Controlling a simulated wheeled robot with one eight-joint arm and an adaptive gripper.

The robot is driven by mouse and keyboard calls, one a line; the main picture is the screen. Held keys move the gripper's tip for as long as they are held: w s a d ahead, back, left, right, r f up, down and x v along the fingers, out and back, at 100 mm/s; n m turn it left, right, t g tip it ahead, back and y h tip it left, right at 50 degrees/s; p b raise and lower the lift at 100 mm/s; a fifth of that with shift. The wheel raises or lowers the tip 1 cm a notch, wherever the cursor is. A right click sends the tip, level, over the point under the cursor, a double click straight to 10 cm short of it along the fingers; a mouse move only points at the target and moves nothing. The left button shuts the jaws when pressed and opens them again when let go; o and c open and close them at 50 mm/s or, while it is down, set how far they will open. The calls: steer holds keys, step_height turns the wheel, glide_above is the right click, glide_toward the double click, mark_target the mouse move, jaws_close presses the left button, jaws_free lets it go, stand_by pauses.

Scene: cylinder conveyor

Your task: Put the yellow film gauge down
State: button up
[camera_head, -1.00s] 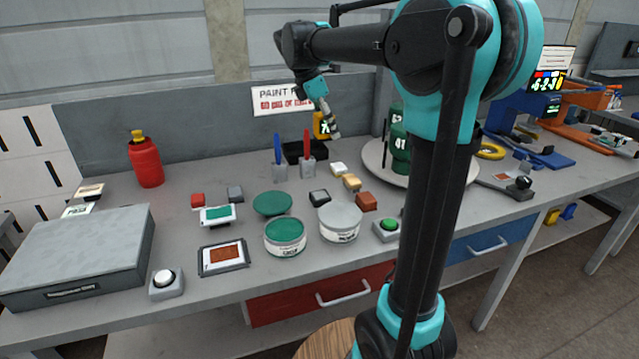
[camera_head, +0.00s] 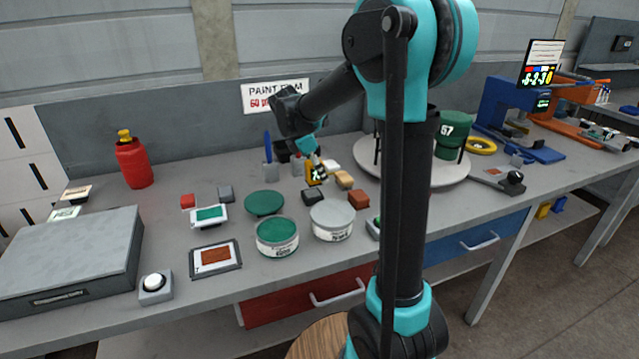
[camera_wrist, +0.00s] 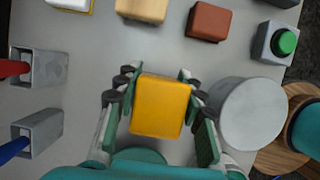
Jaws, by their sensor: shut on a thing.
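The yellow film gauge (camera_head: 314,174) is a yellow block with a dark display face in the head view. In the wrist view its plain yellow side (camera_wrist: 161,105) faces the camera. My gripper (camera_head: 317,164) is shut on it, with one finger on each side; the wrist view shows both fingers of my gripper (camera_wrist: 158,84). The gauge is just above or at the grey bench (camera_head: 185,265); I cannot tell whether it touches. It is near a dark block (camera_head: 312,196) and behind the grey-lidded can (camera_head: 332,217).
A tan block (camera_wrist: 142,9), a brown-red block (camera_wrist: 207,21) and a green button (camera_wrist: 286,42) lie beyond the gauge in the wrist view. A green-topped can (camera_head: 277,235) and green disc (camera_head: 264,202) are near.

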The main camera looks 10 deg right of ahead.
mark_target(320, 183)
steer(key=shift+f, duration=1.9)
steer(key=shift+f, duration=0.1)
steer(key=o, duration=1)
steer(key=v, duration=1.2)
steer(key=shift+d, duration=0.1)
